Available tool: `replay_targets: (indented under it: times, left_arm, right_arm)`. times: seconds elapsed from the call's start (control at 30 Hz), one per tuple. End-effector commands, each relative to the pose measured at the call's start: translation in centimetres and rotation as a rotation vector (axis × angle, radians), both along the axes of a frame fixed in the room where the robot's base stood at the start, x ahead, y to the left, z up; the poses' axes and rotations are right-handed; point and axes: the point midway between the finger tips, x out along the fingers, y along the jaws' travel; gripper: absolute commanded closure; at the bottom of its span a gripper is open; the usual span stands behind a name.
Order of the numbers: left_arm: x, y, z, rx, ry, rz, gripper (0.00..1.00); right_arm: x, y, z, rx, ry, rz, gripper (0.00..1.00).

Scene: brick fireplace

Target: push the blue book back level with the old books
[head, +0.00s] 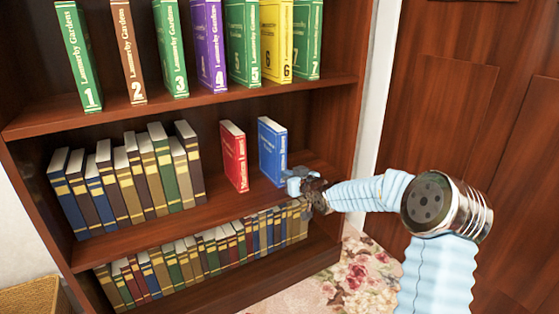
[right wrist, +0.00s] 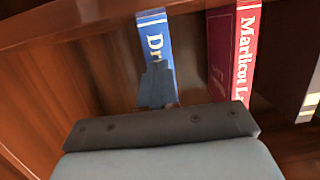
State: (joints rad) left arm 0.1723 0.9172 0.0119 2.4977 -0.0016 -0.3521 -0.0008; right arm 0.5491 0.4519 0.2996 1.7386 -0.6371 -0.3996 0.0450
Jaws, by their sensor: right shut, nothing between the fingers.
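The blue book (head: 272,150) stands upright on the middle shelf, right of a red book (head: 233,155) with a gap between. The old books (head: 130,180), brown, blue and green with gold bands, stand in a row at the left of that shelf. The blue book's front looks close to their line; I cannot tell exactly. My right gripper (head: 297,183) is shut and empty at the blue book's lower spine. In the right wrist view its fingertips (right wrist: 157,88) overlap the blue spine (right wrist: 152,38); contact is unclear. My left gripper is not in view.
The upper shelf holds several numbered volumes (head: 175,50). The lower shelf holds a long row of old books (head: 200,255). The bookcase's right side wall (head: 345,90) is close to my right gripper. A wooden door (head: 460,100) is at right. Bare shelf lies around the red book.

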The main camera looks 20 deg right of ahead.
Motion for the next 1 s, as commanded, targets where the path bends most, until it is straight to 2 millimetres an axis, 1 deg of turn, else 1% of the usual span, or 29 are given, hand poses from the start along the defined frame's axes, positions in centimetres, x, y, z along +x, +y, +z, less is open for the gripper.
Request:
replay_targets:
  times: [0.87, 1.0]
  left_arm:
    - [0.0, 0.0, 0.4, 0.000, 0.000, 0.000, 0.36]
    - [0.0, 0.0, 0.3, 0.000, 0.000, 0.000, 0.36]
  right_arm:
    - [3.4, 0.3, 0.0, 0.000, 0.000, 0.000, 1.00]
    - [3.2, 0.2, 0.0, 0.000, 0.000, 0.000, 1.00]
